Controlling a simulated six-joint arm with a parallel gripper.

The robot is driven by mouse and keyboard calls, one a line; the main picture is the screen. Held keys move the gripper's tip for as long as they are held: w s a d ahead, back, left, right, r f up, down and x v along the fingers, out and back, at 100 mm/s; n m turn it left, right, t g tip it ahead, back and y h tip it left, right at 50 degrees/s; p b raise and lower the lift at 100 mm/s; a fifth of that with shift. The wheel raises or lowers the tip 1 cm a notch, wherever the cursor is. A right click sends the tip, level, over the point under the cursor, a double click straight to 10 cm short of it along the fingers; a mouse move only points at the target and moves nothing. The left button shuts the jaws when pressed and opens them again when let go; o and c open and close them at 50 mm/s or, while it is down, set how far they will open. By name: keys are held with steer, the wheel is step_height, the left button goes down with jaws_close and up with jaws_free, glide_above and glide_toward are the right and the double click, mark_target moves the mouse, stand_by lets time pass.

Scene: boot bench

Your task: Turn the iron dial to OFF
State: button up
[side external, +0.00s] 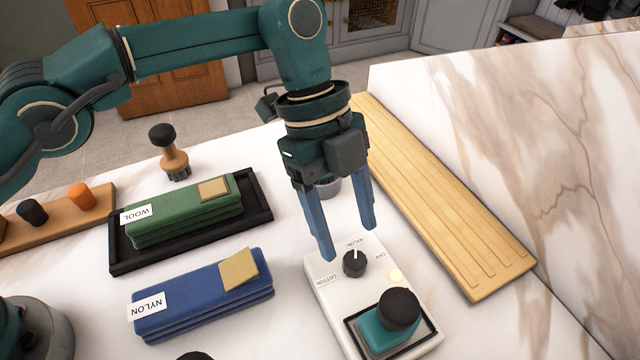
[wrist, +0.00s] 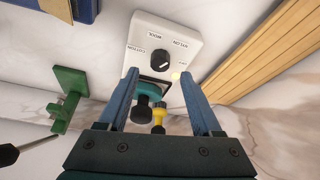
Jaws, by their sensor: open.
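The black iron dial (side external: 354,264) sits on a white control box (side external: 322,291) with labels COTTON, NYLON and OFF. Its white pointer mark aims toward NYLON; the dial also shows in the wrist view (wrist: 160,60), where a WOOL label is readable too. A teal iron (side external: 385,327) with a black knob rests on the black-framed pad of the same box. My gripper (side external: 348,241) is open and empty, pointing down above the dial, with its blue fingers to either side of it and apart from it. In the wrist view my fingertips (wrist: 159,76) frame the box.
Green WOOL (side external: 185,212) and blue NYLON (side external: 200,300) stacks lie left, the green one in a black tray (side external: 118,262). A wooden board (side external: 450,225) lies right, beside a marble wall.

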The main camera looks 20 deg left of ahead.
mark_target(354, 259)
steer(key=shift+a+r, duration=0.2)
steer(key=shift+r, duration=0.25)
steer(key=shift+d+n, duration=0.25)
steer(key=shift+n, duration=0.55)
steer(key=n+t, duration=0.1)
steer(key=n, duration=0.2)
steer(key=shift+s+d+n+t, duration=0.15)
steer(key=shift+d+n+t, duration=0.05)
steer(key=shift+n+t, duration=0.2)
steer(key=n, duration=0.1)
steer(key=s+n+t, duration=0.1)
steer(key=n, duration=0.1)
steer(key=shift+a, duration=0.1)
steer(key=n, duration=0.1)
steer(key=s+n+t, duration=0.1)
steer(key=n, duration=0.1)
steer(key=shift+a+t, duration=0.3)
steer(key=shift+d+f+n, duration=0.1)
steer(key=shift+f+n, duration=0.2)
steer(key=shift+f, duration=0.05)
steer(key=shift+x, duration=2.15)
